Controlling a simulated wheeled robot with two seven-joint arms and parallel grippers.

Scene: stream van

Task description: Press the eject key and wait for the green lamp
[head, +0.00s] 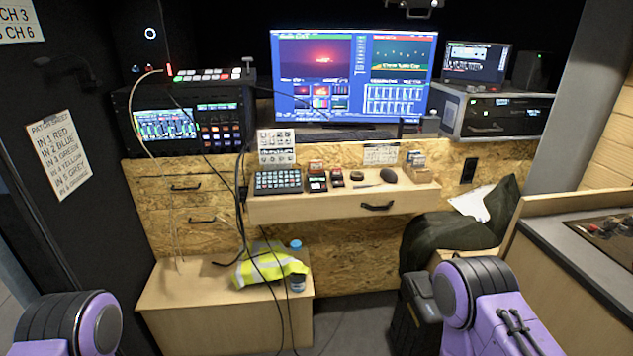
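I cannot make out a key marked eject from here. A grey rack unit (495,116) with a dark front sits on the right of the wooden console, with small lights on its face. A small greenish light shows near its front top, too small to be sure of. On the left stands a black switcher unit (185,120) with a lit screen and several buttons. A row of lit keys (208,74), some red and green, sits on top of it. Only purple and black links of my arms show at the bottom corners. Neither gripper is in view.
A wooden shelf (300,205) holds a small keypad (278,181) and small red-lit devices. A large monitor (350,75) stands behind. Cables hang over a low box (200,330) with a yellow vest (268,265) and bottle (297,270). A dark chair (450,235) stands at right.

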